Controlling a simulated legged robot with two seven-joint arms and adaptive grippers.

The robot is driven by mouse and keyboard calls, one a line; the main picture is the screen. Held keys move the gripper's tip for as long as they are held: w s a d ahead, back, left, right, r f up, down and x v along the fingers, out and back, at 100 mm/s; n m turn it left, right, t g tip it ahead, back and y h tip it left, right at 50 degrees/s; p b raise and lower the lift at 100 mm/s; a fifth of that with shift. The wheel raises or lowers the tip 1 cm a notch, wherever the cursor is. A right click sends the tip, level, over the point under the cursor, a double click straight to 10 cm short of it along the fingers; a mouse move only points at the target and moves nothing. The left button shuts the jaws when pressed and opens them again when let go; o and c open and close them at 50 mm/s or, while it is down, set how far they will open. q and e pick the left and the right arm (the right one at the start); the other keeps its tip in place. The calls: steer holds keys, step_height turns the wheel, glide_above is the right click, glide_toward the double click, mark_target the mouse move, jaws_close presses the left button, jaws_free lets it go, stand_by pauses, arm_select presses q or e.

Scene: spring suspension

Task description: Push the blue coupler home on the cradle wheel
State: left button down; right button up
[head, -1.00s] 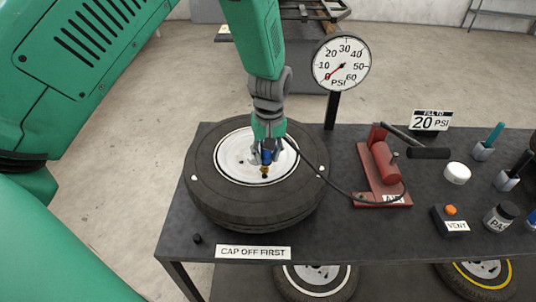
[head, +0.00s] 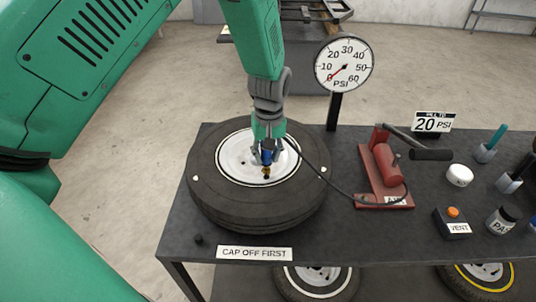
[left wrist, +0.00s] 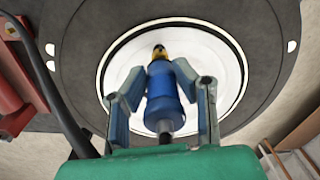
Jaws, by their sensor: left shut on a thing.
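The cradle wheel (head: 225,205), a black tyre with a white rim, lies flat on the dark table. My left gripper (head: 266,154) is over the rim, shut on the blue coupler (head: 266,158). In the left wrist view the blue coupler (left wrist: 163,98) sits between both fingers of the left gripper (left wrist: 164,88). A brass-yellow piece with a dark end (left wrist: 159,50) shows at the coupler's far end. How far the coupler is seated on the valve cannot be told. My right gripper is not in view.
A dark hose runs from the coupler to the red pump (head: 383,170). The dial gauge (head: 344,65) has its needle near 0. A small dark cap (head: 198,240) lies left of the "CAP OFF FIRST" sign (head: 254,253). The vent box (head: 452,224) and several pots stand right.

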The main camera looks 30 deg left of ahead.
arm_select(q)
steer(key=shift+f+b, duration=0.4)
steer(key=shift+f, duration=0.6)
steer(key=c, duration=1.2)
jaws_free()
steer(key=shift+r+p, duration=0.5)
steer(key=shift+r, duration=3.05)
